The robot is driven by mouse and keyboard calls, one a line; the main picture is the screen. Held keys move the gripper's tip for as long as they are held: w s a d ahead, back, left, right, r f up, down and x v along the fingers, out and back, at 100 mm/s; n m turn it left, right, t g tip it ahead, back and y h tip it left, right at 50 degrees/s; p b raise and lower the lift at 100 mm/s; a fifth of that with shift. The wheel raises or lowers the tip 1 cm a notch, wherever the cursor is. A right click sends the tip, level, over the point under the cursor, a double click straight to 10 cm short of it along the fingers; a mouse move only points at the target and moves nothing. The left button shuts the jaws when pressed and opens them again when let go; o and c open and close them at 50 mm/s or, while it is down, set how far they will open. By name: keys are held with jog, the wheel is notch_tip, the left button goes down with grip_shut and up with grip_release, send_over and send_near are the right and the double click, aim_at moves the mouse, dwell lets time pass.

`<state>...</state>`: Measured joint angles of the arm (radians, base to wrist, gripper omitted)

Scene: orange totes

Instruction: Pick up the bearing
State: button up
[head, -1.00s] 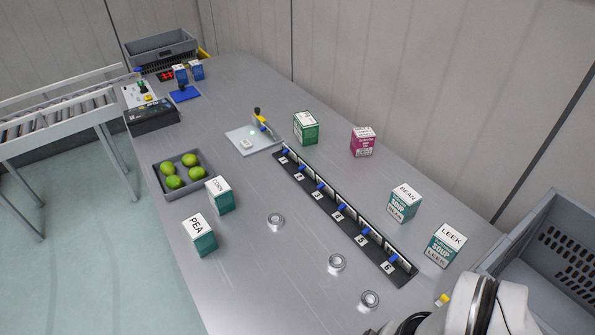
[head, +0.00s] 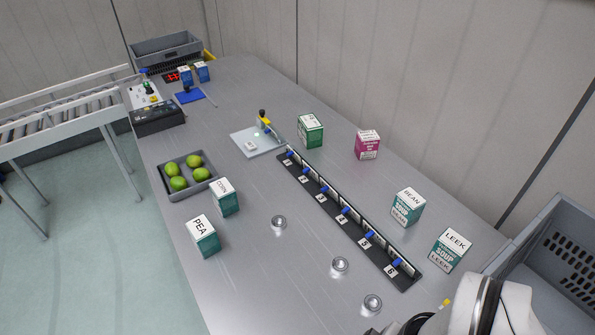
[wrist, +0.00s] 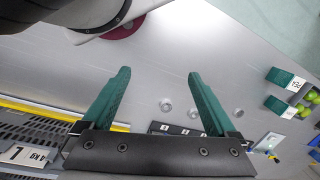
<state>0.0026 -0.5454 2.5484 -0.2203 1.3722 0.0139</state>
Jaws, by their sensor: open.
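Three silver ring-shaped bearings lie flat and apart on the steel table. One bearing (head: 278,222) is near the table's middle, another bearing (head: 340,265) is nearer, and the nearest bearing (head: 372,302) is close to my arm at the bottom. In the wrist view, bearings show small beyond my fingers: one bearing (wrist: 166,104) and another bearing (wrist: 193,113) between them, and a third bearing (wrist: 239,112) to the right. My gripper (wrist: 159,72) has two green fingers spread wide with nothing between them. It is apart from every bearing. Its fingertips do not show in the head view.
A black numbered rack (head: 345,217) runs right of the bearings. Soup boxes stand behind it, including a LEEK box (head: 450,251). A PEA box (head: 203,238), a CORN box (head: 224,197) and a grey tray (head: 167,181) of limes are left. A grey crate (head: 520,250) is at right.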

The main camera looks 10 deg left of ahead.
jog(key=w+a+r+n+t+h, duration=0.1)
jog(key=w+a+n, duration=0.15)
jog(key=w, duration=0.95)
jog(key=n+t, duration=0.3)
jog(key=n, duration=0.4)
send_over(279, 222)
jog(key=s+d, duration=0.2)
jog(key=s, duration=0.4)
notch_tip(279, 222, down, 8)
jog(key=shift+t+y, duration=0.3)
jog(key=x, duration=1.5)
jog(key=shift+s+f, duration=0.15)
jog(key=shift+f, duration=0.25)
grip_shut()
